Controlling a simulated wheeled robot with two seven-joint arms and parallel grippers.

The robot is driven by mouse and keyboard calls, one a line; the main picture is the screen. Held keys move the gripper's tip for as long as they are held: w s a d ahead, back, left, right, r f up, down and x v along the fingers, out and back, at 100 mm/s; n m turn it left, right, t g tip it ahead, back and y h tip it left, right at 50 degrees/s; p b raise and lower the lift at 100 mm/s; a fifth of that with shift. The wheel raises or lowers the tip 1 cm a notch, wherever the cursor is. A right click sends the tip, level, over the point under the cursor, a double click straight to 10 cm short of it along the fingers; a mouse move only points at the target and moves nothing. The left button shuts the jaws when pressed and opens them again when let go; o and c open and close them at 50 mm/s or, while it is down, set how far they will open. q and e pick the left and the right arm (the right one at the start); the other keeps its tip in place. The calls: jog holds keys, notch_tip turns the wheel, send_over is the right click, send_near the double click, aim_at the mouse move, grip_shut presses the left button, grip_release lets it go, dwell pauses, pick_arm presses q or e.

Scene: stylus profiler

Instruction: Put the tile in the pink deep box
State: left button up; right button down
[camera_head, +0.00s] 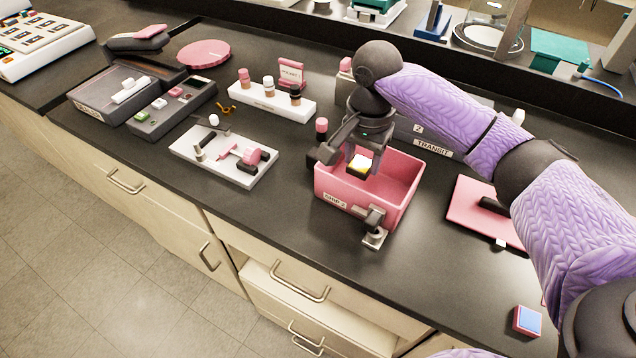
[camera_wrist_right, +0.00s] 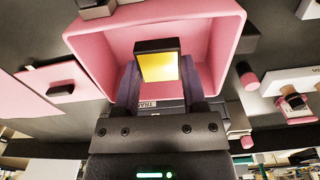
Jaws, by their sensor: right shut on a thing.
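The pink deep box (camera_head: 397,178), labelled "SHIP 2", stands open on the dark bench. My right gripper (camera_head: 361,165) points down over the left part of the box. It is shut on the tile (camera_head: 362,162), a small piece with a yellow face. In the right wrist view the tile (camera_wrist_right: 159,66) has a dark edge and sits between the fingers of my right gripper (camera_wrist_right: 158,85), with the pink box (camera_wrist_right: 105,45) behind it. I cannot tell how far the tile is above the box floor. My left gripper is not in view.
A metal latch-like piece (camera_head: 374,235) stands at the box's front. A grey case (camera_head: 432,142) marked "TRANSIT" is behind it. A pink folder (camera_head: 478,213) lies to the right, and a white fixture (camera_head: 224,158) to the left. A blue-topped block (camera_head: 527,320) is near the front edge.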

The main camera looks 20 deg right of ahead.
jog(key=f+b, duration=0.1)
jog(key=f, duration=0.2)
jog(key=f+b, duration=0.1)
jog(key=f, duration=0.4)
jog(key=shift+s+d+f+b, duration=0.25)
jog(key=shift+d+f+b, duration=0.05)
jog(key=shift+f+b, duration=0.1)
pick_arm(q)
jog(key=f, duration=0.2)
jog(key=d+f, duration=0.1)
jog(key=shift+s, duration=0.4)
pick_arm(e)
jog(key=shift+r, duration=0.1)
jog(key=shift+c, duration=0.7)
grip_release()
